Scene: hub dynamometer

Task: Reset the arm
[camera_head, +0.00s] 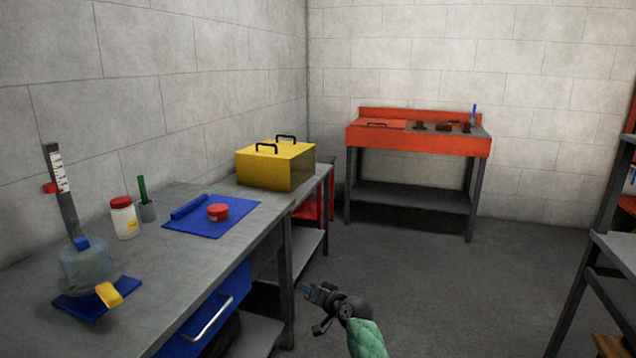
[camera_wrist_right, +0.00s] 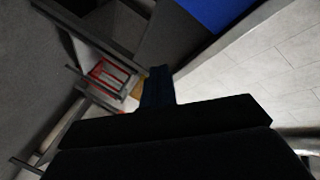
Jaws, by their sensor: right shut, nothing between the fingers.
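My right gripper (camera_head: 314,291) is at the lower middle of the head view, at the end of my arm with a green sleeve. It is shut and empty, over the open floor to the right of the grey workbench (camera_head: 165,262). It touches nothing that I can see. In the right wrist view the dark gripper body fills the lower part, with the closed fingers (camera_wrist_right: 157,88) pointing up the picture. My left gripper is not in view.
A yellow box (camera_head: 275,166) stands at the workbench's far end. A blue mat (camera_head: 205,228), a jar (camera_head: 124,218) and a gauge stand (camera_head: 66,200) are nearer. A red-topped table (camera_head: 418,143) stands at the back wall. Shelving (camera_head: 600,250) is at right; the floor (camera_head: 450,290) between is clear.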

